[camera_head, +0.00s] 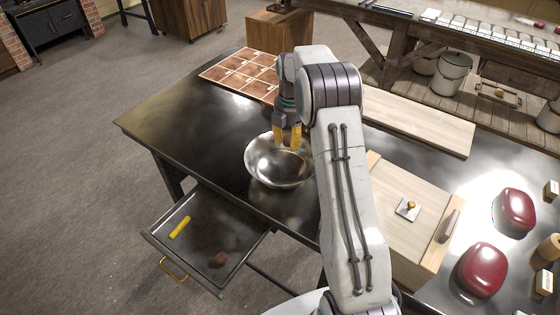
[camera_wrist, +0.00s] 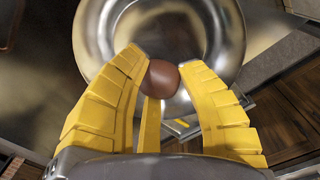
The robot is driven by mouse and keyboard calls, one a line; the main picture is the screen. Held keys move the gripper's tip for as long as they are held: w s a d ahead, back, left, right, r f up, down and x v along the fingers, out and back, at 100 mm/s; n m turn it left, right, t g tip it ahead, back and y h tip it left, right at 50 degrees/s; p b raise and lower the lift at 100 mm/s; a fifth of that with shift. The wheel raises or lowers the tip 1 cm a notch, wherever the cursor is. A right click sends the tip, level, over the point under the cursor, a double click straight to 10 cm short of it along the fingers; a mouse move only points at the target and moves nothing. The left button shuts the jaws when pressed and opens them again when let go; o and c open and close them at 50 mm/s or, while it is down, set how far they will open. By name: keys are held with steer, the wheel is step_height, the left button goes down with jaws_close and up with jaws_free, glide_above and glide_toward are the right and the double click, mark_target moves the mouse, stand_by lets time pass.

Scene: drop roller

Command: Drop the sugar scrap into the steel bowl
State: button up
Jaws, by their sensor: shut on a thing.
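The steel bowl (camera_head: 262,172) stands on the dark metal table; its shiny inside and rim also show in the wrist view (camera_wrist: 185,20). My gripper (camera_head: 289,140) is over the bowl, with its yellow fingers pointing down. In the wrist view my gripper (camera_wrist: 163,68) is shut on a smooth reddish-brown lump (camera_wrist: 161,79), which I take as the sugar scrap. The lump is between the fingertips, in front of the bowl's opening. The exact gap between lump and bowl cannot be told. My arm hides part of the bowl's right side.
An open drawer (camera_head: 200,236) below the table's front edge holds a yellow stick (camera_head: 180,227) and a brown lump (camera_head: 220,259). A brown tiled slab (camera_head: 238,76) lies behind the bowl. A wooden box (camera_head: 400,213) and two dark red rounded objects (camera_head: 482,270) are to the right.

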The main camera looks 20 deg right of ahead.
steer(key=shift+f, duration=2.55)
steer(key=o, duration=1)
steer(key=r, duration=1.2)
steer(key=shift+s, duration=0.2)
